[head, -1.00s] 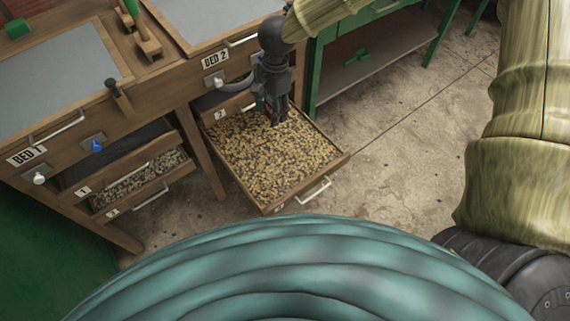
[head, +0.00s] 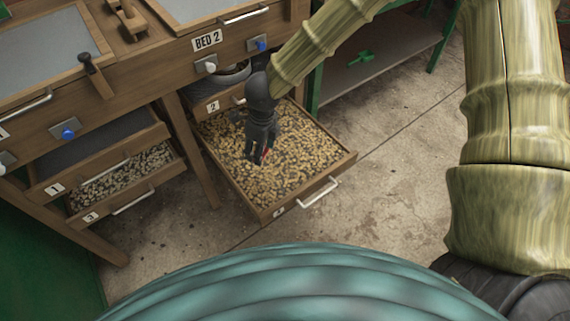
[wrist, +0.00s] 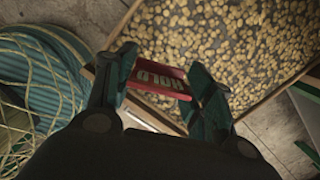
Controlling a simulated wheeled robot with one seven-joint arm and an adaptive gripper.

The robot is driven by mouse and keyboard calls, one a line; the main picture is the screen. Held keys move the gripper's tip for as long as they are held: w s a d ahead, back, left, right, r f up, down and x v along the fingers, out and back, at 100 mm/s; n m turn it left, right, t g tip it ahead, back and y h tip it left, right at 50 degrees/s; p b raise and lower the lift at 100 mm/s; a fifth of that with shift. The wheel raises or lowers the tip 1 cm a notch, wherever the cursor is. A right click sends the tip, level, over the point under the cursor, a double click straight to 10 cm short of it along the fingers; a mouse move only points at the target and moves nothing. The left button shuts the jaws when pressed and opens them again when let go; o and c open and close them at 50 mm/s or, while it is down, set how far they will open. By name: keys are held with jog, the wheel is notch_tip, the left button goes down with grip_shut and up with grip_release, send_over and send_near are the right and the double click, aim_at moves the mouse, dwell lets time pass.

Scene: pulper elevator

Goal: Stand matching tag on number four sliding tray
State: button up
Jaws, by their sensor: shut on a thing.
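My gripper (head: 260,157) is shut on a red tag, and the tag's red edge (head: 265,154) just shows between the fingers in the head view. In the wrist view the tag (wrist: 158,77) lies between both fingertips, with pale letters that read HOLD. The pulled-out lower tray (head: 318,192) under Bed 2 is full of yellowish and dark beans. The small plate on its front is too small to read. My gripper is above the tray's left-middle part; I cannot tell whether the tag touches the beans.
The upper tray marked 2 (head: 213,107) is above the open tray's back end. Trays under the left bed (head: 115,192) hold more beans. A green-framed table (head: 375,60) with a green object on its shelf stands behind. Concrete floor lies clear at the right.

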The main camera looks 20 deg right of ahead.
jog(key=f+m+b, duration=0.1)
jog(key=f, duration=0.1)
jog(key=s+a+f+m+b, duration=0.1)
jog(key=f+m+b, duration=0.2)
jog(key=f+m, duration=0.1)
jog(key=f, duration=0.1)
jog(key=shift+s+a+f+h, duration=0.1)
jog(key=shift+s+a+h, duration=0.05)
jog(key=shift+a+h, duration=0.15)
jog(key=b, duration=0.2)
send_over(291, 153)
jog(key=shift+s+a+f, duration=0.2)
jog(key=shift+s+f, duration=0.15)
jog(key=shift+f, duration=0.35)
jog(key=shift+w+d+f+b, duration=0.15)
jog(key=shift+f+b, duration=0.25)
jog(key=shift+f, duration=0.5)
jog(key=shift+w+d+f+b, duration=0.15)
jog(key=shift+f+b, duration=0.25)
jog(key=shift+f, duration=0.45)
jog(key=shift+s+f, duration=0.1)
jog(key=shift+f, duration=0.05)
jog(key=o, duration=0.8)
notch_tip(291, 153, up, 12)
jog(key=s+p, duration=0.1)
jog(key=p, duration=0.2)
jog(key=shift+s+d+p, duration=0.2)
jog(key=shift+d+p, duration=0.05)
jog(key=shift+p, duration=0.05)
